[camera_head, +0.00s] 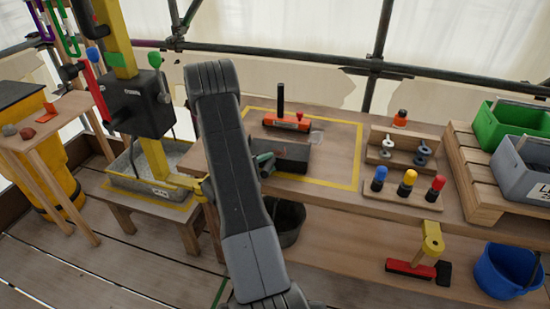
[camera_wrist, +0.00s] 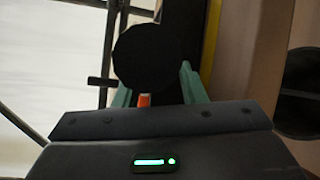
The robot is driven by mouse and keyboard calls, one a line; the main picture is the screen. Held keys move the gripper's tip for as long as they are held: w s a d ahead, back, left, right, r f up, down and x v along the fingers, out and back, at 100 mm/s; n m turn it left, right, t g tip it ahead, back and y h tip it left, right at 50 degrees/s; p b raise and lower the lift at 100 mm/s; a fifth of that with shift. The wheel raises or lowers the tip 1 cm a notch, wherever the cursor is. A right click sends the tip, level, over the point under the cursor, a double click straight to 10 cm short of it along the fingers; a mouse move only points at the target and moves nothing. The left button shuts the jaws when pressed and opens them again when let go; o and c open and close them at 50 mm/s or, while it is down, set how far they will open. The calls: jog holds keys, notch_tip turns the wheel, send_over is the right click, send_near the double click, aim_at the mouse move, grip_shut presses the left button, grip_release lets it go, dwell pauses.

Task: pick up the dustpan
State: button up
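My gripper (camera_head: 262,162) is low over the bench in the camera_head view, its teal fingers pointing left, partly hidden by my arm. The wrist view shows my gripper (camera_wrist: 153,82) with its fingers apart and nothing clearly clamped. A dark round shape (camera_wrist: 145,55) and a small orange piece (camera_wrist: 145,100) show between and beyond the fingers; I cannot tell what they belong to. An orange-red tool with an upright black handle (camera_head: 286,122) stands on the bench behind my gripper. It may be the dustpan, but I cannot tell surely.
Yellow tape (camera_head: 357,160) outlines part of the bench. Pegs (camera_head: 406,185) stand right of it, with green (camera_head: 515,122) and grey (camera_head: 522,165) crates beyond. Below are a black bucket (camera_head: 290,222), a red-and-yellow tool (camera_head: 415,262) and a blue bucket (camera_head: 505,270). A lever station (camera_head: 140,103) stands left.

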jog(key=c, duration=0.7)
grip_shut()
jog(key=shift+r, duration=0.15)
